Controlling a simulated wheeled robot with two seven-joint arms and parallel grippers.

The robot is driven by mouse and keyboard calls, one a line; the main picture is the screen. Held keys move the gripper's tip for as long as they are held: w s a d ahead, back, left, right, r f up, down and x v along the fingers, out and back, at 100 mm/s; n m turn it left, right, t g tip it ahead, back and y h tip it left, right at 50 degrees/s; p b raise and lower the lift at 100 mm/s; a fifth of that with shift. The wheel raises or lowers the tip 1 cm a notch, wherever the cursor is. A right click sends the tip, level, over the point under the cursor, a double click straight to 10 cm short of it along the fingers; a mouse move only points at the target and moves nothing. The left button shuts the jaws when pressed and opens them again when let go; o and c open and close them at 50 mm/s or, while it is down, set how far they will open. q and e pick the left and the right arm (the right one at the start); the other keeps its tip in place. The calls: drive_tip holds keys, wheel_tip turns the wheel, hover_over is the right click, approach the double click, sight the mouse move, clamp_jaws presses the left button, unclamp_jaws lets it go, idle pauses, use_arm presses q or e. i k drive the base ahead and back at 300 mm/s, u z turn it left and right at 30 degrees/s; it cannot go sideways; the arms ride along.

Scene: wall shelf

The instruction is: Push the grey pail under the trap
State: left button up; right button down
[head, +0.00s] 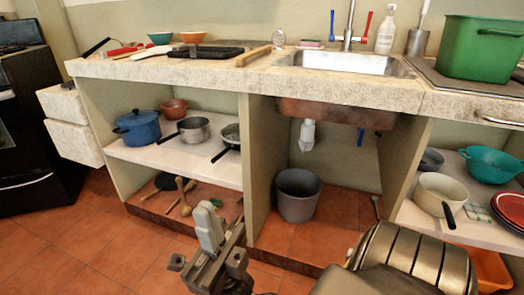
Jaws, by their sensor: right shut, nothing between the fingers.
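The grey pail (297,199) stands upright on the tiled floor of the open bay below the sink. The white trap (307,136) hangs under the sink basin, above the pail in the picture; the pail's middle sits slightly left of it. I cannot tell how far apart they are in depth. My right gripper (210,228) is in front of the bay's left divider, left of the pail and apart from it. Its fingers are shut and empty. My left gripper is out of view.
The divider (267,160) and another panel bound the bay. Shelves with a blue pot (137,127), pans and a cream pot (439,196) flank it. A brush-like object (376,207) lies at the bay's right. The floor right of the pail is mostly clear.

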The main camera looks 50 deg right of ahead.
sight(299, 190)
drive_tip(key=u, duration=0.05)
drive_tip(key=i, duration=0.55)
drive_tip(key=z, duration=1.2)
drive_tip(key=i, duration=0.5)
drive_tip(key=u, duration=0.05)
